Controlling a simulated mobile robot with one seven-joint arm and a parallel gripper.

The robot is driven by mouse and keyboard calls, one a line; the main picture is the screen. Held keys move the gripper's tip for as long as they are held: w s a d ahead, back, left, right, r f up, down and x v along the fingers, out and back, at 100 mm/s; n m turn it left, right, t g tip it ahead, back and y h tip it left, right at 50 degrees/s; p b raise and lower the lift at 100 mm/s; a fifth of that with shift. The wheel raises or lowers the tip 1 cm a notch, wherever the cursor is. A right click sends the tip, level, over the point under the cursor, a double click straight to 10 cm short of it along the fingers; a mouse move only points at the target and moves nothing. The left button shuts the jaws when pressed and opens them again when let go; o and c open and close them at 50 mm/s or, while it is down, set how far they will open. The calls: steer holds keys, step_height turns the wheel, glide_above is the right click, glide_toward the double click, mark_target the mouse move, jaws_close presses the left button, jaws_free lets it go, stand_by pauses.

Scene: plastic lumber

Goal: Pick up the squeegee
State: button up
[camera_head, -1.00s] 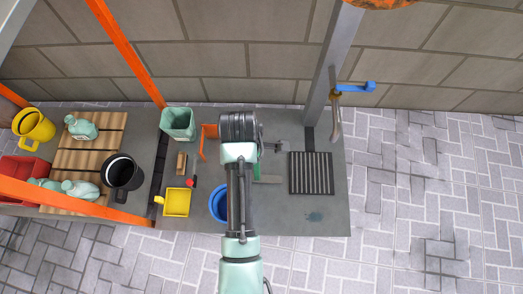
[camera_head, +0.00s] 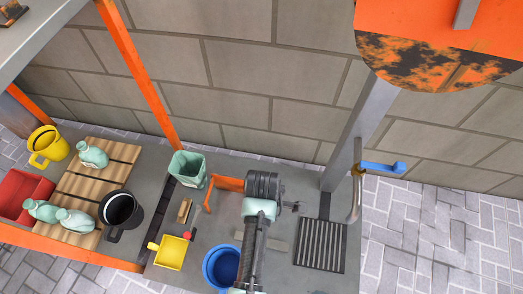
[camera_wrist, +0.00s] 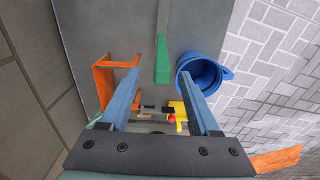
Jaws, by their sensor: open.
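A long, flat grey strip with a green handle (camera_wrist: 162,60) lies on the grey bench top in the wrist view. It may be the squeegee, but I cannot tell for sure. My gripper (camera_wrist: 158,83) is open and empty. Its two blue-grey fingers are spread apart above the bench, with the green handle beyond and between them in the wrist view. The height above the bench is hard to judge.
A blue bucket (camera_head: 221,266) stands close to the strip, and an orange bracket (camera_head: 228,184) is beside my gripper. A yellow dustpan (camera_head: 170,252), a green bin (camera_head: 188,168) and a black grate (camera_head: 321,245) are around. A brick wall (camera_head: 240,60) rises behind the bench.

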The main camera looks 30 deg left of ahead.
step_height(320, 180, down, 5)
steer(key=b, duration=0.3)
steer(key=shift+s+d, duration=0.1)
steer(key=shift+s, duration=0.05)
jaws_close()
stand_by(1.1)
